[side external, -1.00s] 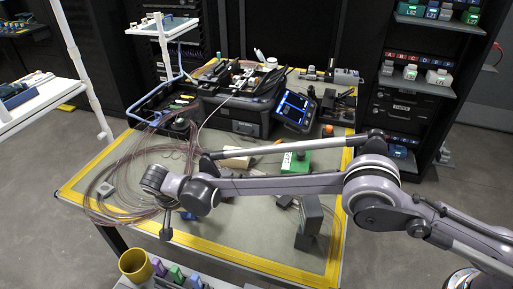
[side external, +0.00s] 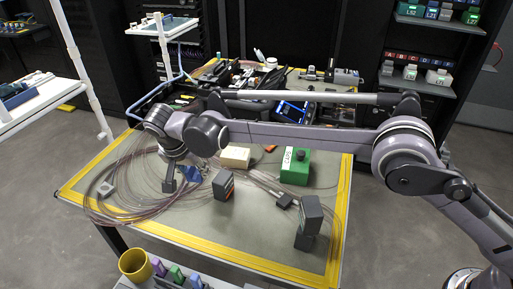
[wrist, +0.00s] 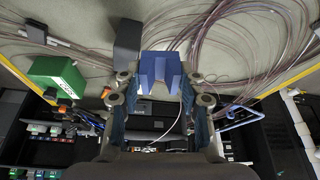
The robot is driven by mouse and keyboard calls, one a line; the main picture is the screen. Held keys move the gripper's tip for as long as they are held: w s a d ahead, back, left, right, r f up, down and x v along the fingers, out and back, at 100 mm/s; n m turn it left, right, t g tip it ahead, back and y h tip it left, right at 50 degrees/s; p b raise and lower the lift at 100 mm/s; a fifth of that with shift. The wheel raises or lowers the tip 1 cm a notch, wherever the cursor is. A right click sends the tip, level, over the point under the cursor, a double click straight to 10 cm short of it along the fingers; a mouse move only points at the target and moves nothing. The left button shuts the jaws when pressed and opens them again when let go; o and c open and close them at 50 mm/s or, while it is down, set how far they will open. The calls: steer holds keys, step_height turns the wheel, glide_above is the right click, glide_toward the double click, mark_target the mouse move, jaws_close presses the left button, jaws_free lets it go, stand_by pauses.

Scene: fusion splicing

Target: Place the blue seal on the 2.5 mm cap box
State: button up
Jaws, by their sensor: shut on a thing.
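The blue seal (wrist: 160,72) is a blue block with a notch in its near face. It sits between the fingertips of my gripper (wrist: 158,92) in the wrist view, and the fingers are shut on it. In the side view my gripper (side external: 180,179) hangs above the left part of the table; the seal is small and partly hidden there. I cannot read any 2.5 mm marking.
Dark upright blocks stand on the table at centre (side external: 223,187) and front right (side external: 308,214). A cream box (side external: 235,157) lies left of the green box. Loose clear tubing (side external: 120,185) coils over the left side. The splicing equipment is at the back.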

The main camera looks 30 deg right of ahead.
steer(key=w+d+r+m, duration=0.1)
steer(key=w+d+r, duration=0.1)
steer(key=d, duration=0.7)
steer(key=w+d+r, duration=0.1)
steer(key=w+d, duration=0.2)
steer(key=d, duration=0.7)
steer(key=w+d+r+m, duration=0.1)
steer(key=w+d+r, duration=0.1)
steer(key=d, duration=0.7)
glide_above(242, 157)
steer(key=shift+h, duration=0.4)
step_height(242, 157, down, 7)
steer(key=shift+f, duration=2.1)
steer(key=shift+f, duration=0.15)
steer(key=o, duration=1.2)
steer(key=shift+c, duration=0.2)
